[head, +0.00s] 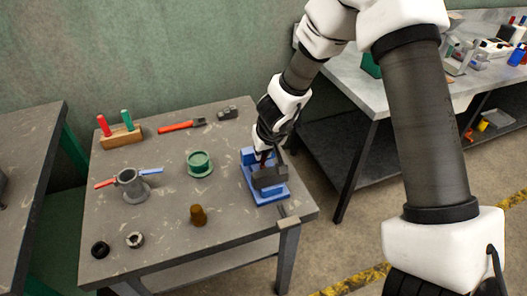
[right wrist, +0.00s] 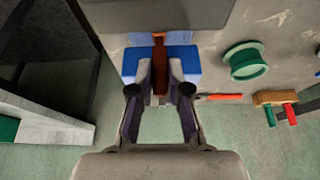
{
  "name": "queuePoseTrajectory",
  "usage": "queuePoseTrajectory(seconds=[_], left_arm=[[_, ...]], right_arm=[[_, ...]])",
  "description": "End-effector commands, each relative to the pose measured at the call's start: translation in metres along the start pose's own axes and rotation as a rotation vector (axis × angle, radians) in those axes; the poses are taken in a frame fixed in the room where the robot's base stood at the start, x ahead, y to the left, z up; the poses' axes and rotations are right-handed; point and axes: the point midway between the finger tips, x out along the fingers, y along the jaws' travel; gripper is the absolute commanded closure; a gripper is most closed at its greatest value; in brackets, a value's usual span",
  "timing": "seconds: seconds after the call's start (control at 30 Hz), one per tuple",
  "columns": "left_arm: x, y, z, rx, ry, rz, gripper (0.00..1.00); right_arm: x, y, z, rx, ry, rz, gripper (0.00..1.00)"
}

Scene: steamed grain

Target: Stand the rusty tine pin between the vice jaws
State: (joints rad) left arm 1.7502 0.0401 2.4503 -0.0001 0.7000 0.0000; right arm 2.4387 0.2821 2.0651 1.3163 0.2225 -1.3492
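The blue vice (head: 270,193) with a dark grey jaw block stands at the right side of the grey table. My right gripper (head: 264,146) points down over it. The rusty tine pin is a reddish-brown bar (head: 263,158), partly hidden by the gripper in the head view. In the right wrist view the pin (right wrist: 160,66) lies between the two fingertips (right wrist: 160,76), which appear to press on both its sides. The blue vice (right wrist: 188,56) shows on both sides of the pin there. Whether the pin touches the vice floor is hidden. My left gripper is not in view.
Another bench (head: 350,85) is behind on the right.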

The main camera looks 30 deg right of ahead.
Motion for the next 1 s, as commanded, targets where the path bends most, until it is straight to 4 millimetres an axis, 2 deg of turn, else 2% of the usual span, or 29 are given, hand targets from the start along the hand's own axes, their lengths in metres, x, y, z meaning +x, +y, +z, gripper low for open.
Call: queuePoseTrajectory(seconds=[0.03, 0.07, 0.33, 0.43, 0.57, 0.8, 0.9, 1.0], left_arm=[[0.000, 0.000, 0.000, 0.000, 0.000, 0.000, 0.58], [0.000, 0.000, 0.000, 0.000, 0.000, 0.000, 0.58], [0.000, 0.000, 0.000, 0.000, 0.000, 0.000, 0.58], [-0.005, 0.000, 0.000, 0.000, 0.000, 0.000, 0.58], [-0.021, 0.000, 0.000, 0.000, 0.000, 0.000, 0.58], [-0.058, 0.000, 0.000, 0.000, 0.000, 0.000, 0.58], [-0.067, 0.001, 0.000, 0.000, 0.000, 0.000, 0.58], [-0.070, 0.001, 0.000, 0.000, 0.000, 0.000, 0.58]], right_arm=[[0.000, 0.000, 0.000, 0.000, 0.000, 0.000, 0.66], [0.000, 0.000, 0.000, 0.000, 0.000, 0.000, 0.59], [-0.001, 0.000, 0.000, 0.000, 0.000, 0.000, 0.59], [-0.008, 0.000, -0.004, 0.001, 0.001, 0.000, 0.59], [-0.033, 0.000, -0.005, 0.001, 0.002, 0.000, 0.59], [-0.098, 0.000, -0.006, 0.000, 0.002, -0.001, 0.59], [-0.115, 0.000, -0.005, 0.001, 0.001, 0.000, 0.59], [-0.124, 0.000, -0.003, 0.000, 0.001, 0.000, 0.59]])
